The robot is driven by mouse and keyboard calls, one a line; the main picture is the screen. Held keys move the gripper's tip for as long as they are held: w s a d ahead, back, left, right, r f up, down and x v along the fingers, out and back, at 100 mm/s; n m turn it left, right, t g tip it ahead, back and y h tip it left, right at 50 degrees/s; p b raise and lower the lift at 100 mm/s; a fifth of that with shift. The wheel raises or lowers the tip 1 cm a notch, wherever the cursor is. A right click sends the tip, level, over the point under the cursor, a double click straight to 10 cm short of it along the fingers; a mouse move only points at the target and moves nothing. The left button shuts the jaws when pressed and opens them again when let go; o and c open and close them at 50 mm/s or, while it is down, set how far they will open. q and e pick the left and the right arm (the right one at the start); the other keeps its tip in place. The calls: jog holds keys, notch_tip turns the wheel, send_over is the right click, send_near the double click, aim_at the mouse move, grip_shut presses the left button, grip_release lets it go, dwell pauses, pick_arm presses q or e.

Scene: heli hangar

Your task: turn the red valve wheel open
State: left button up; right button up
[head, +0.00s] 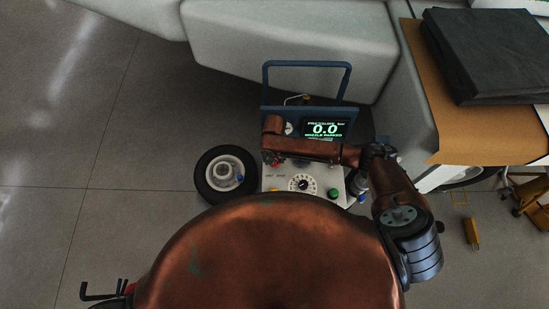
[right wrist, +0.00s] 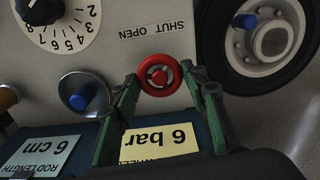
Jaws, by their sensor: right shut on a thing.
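The red valve wheel (right wrist: 159,75) is a small round handwheel on the light panel (right wrist: 120,55), beside the upside-down words SHUT and OPEN. My right gripper (right wrist: 159,77) is shut on it, with one green finger at each side of the rim. In the head view my right arm reaches over the cart's panel (head: 322,180) and mostly hides the wheel and the gripper. The cart's display (head: 325,129) reads pressure 0.0 bar, nozzle parked. My left gripper is not in view.
A white numbered dial (head: 301,184) and a green knob (head: 332,194) sit on the panel. A tyre (head: 225,174) stands left of the cart. A yellow card reading 6 bar (right wrist: 160,140) lies by my fingers. A black binder (head: 490,50) lies at upper right. Floor at left is clear.

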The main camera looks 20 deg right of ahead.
jog(key=n+p, duration=0.3)
jog(key=shift+r, duration=0.2)
jog(key=n+p, duration=0.3)
jog(key=n, duration=0.2)
jog(key=shift+f, duration=0.1)
jog(key=n+p, duration=0.1)
jog(key=n, duration=0.3)
jog(key=n+p, duration=0.1)
jog(key=n, duration=0.3)
jog(key=shift+f+n, duration=0.1)
jog(key=shift+n, duration=0.2)
jog(key=o, duration=1.2)
jog(key=shift+c, duration=0.2)
